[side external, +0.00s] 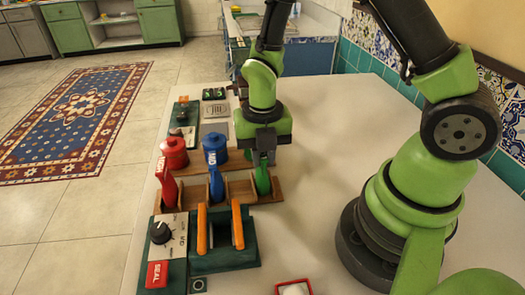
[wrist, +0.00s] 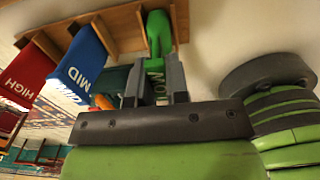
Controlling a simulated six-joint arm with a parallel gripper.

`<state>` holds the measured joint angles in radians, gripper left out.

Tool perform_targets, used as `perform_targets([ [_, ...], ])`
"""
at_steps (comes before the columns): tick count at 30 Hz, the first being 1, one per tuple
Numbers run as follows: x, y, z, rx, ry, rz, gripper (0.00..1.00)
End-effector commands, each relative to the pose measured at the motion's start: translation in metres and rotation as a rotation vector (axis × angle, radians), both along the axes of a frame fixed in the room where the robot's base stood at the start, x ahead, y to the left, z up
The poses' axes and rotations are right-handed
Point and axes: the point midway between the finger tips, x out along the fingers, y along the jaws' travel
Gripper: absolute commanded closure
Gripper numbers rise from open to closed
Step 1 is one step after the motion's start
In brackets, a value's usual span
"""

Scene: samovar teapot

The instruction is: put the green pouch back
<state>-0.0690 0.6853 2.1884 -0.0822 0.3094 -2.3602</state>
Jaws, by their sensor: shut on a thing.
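The green pouch (side external: 262,182) is upright at the right end of the wooden rack (side external: 240,189), level with the other pouches. My gripper (side external: 263,160) points down over it, shut on its upper part. In the wrist view the green pouch (wrist: 159,35) runs between the fingers of my gripper (wrist: 154,68), its white lettering partly covered by them. Its far end lies within the rack's end compartment (wrist: 183,22). Whether it rests on the bottom is hidden.
A red HIGH pouch (wrist: 27,72) and a blue MID pouch (wrist: 80,62) stand in neighbouring slots. Red (side external: 174,153) and blue (side external: 213,148) canisters stand behind. A green device with orange bars (side external: 222,255) is in front. Table space (side external: 320,160) right of the rack is clear.

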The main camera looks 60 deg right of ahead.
Motion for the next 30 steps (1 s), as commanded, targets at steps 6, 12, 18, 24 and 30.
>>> perform_targets([
  [6,0.000,0.000,0.000,0.000,0.000,0.000,1.00],
  [12,0.000,0.000,0.000,0.000,0.000,0.000,0.55],
  [18,0.000,0.000,0.001,0.000,0.000,0.000,0.55],
  [24,0.001,0.000,0.017,0.000,-0.006,0.000,0.55],
  [30,0.001,0.000,0.055,0.001,-0.008,-0.001,0.55],
])
